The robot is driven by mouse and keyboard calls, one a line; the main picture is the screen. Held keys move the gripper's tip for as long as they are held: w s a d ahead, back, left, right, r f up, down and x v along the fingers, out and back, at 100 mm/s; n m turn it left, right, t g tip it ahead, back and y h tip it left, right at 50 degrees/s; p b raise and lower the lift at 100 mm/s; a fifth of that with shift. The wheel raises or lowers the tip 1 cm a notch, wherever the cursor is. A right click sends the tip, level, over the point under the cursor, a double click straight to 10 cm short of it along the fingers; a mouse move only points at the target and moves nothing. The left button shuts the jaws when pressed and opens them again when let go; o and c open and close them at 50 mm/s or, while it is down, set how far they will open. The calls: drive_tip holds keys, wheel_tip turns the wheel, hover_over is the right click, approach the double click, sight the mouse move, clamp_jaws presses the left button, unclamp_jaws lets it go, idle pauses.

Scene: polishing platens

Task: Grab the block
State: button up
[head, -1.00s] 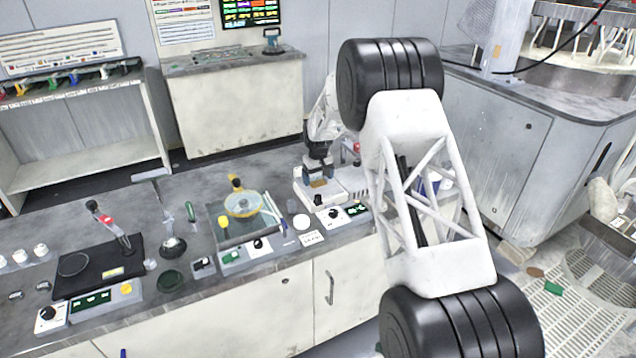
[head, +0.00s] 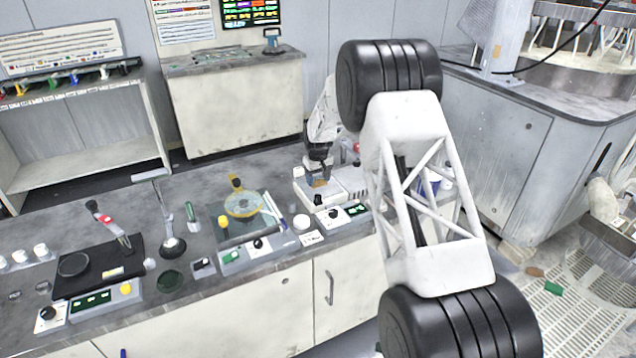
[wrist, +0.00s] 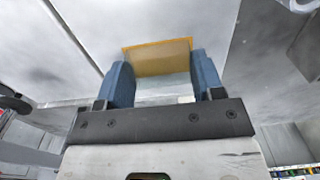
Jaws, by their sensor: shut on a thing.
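My gripper (head: 318,174) points down over a white device at the right of the bench. In the wrist view, my gripper (wrist: 160,78) has its two blue fingers on either side of a block (wrist: 160,58) and is shut on it. The block shows a tan face with an orange edge and a pale part below. In the head view the block (head: 319,184) is a small brownish patch between the fingertips, low over the white device. I cannot tell whether it touches the surface below.
The white device (head: 349,177) is partly hidden by my arm. A control box with a black knob (head: 333,213) stands in front of it.

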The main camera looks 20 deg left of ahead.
sight(318, 179)
drive_tip(key=shift+c, duration=0.6)
drive_tip(key=shift+r, duration=0.1)
drive_tip(key=shift+r, duration=1.45)
drive_tip(key=shift+s+r, duration=0.1)
drive_tip(key=shift+r, duration=0.2)
drive_tip(key=s+d, duration=0.2)
drive_tip(key=s, duration=0.2)
drive_tip(key=s+d+r, duration=0.1)
drive_tip(key=s+d, duration=0.2)
drive_tip(key=s, duration=0.2)
drive_tip(key=s+d, duration=0.2)
drive_tip(key=s, duration=0.3)
drive_tip(key=shift+d+r, duration=0.15)
drive_tip(key=shift+d, duration=0.15)
drive_tip(key=shift+w, duration=0.1)
